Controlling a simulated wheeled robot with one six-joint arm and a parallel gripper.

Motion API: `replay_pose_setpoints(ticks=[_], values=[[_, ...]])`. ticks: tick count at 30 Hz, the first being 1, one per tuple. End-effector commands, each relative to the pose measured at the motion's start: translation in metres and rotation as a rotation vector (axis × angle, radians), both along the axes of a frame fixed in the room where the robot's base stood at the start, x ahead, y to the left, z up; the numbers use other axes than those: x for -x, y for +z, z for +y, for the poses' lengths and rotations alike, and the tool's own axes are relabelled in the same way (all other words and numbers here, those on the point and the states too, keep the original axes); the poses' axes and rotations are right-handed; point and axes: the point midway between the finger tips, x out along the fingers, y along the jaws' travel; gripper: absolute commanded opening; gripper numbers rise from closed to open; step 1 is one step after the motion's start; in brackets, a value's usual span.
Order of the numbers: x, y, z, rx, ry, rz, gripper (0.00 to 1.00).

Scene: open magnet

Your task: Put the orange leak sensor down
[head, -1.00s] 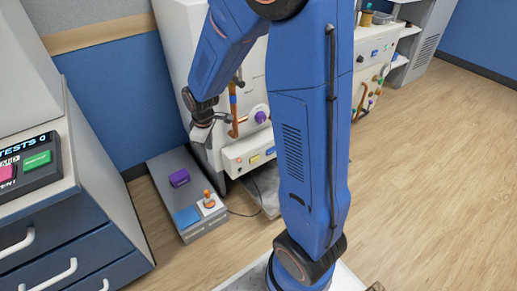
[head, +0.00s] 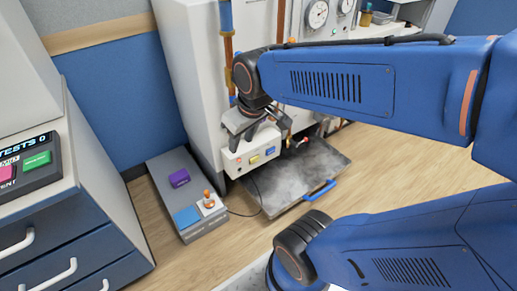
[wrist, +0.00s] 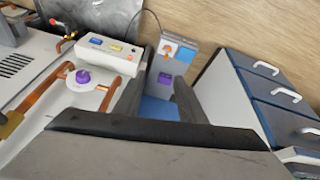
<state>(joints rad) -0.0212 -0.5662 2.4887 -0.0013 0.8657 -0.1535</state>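A small orange-topped piece (head: 208,199), which looks like the orange leak sensor, stands upright on a white square pad on the low grey box (head: 196,228). It also shows in the wrist view (wrist: 167,57), beyond my fingers. My gripper (head: 257,135) is up and to the right of it, in front of the white machine's lower panel, and clearly apart from it. Its fingers are spread, and I see nothing between them in the wrist view (wrist: 169,90). The lower part of the wrist view is covered by my gripper's grey body.
The grey box also carries a purple block (head: 179,178) and a blue square (head: 186,216). A dark tray (head: 290,185) with a blue handle lies right of it. The white machine (head: 190,70) with copper pipes stands behind. A drawer cabinet (head: 80,240) stands at left.

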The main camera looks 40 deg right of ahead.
Motion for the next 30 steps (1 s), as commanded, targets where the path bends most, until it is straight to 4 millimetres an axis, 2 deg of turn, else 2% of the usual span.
replay_pose_setpoints(ticks=[3, 10, 15, 30], values=[[0.028, 0.009, -0.003, -0.021, -0.060, -0.028, 0.37], [0.064, 0.015, -0.005, -0.051, -0.142, -0.055, 0.37], [0.071, 0.016, -0.006, -0.058, -0.162, -0.061, 0.37], [0.071, 0.016, -0.006, -0.058, -0.161, -0.060, 0.37]])
